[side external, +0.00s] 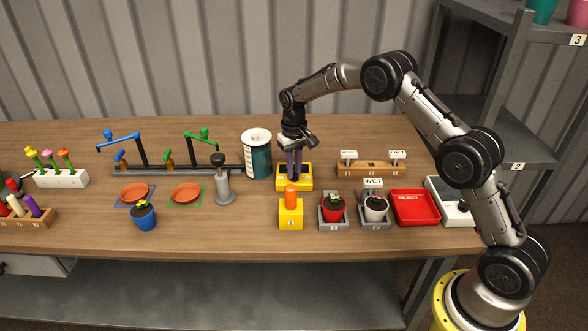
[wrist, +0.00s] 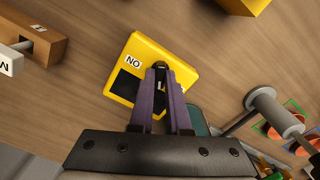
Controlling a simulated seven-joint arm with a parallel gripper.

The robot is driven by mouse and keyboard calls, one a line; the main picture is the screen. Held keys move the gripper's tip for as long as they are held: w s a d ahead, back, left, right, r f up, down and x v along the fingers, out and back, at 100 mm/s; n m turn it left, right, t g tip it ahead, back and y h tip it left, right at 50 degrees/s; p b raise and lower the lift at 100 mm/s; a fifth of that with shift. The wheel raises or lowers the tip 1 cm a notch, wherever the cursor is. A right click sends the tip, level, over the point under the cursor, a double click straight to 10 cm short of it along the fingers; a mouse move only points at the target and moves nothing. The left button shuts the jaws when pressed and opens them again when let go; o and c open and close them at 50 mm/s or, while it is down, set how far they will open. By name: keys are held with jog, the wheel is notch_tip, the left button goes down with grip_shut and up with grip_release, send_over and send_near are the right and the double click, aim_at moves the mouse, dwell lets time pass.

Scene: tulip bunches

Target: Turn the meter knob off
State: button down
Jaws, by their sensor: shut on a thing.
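The meter (side external: 308,184) is a yellow box on the table, below my gripper. In the wrist view the meter (wrist: 135,48) shows a dark display and a white label that looks like ON seen upside down. My gripper (side external: 293,173) points straight down over it. In the wrist view, its purple fingers (wrist: 161,78) are shut on the small dark knob (wrist: 160,66) on top of the meter. Most of the knob is hidden between the fingers, so its exact setting cannot be told.
A yellow block with an orange top (side external: 290,215) stands just in front of the meter. A teal canister (side external: 258,163) is close on the left, a wooden sign holder (side external: 370,170) on the right. Potted plants and a red tray (side external: 415,207) lie front right.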

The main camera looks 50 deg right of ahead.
jog(key=shift+r, duration=0.1)
jog(key=c, duration=0.9)
grip_release()
notch_tip(320, 180, up, 14)
jog(key=shift+f, duration=0.1)
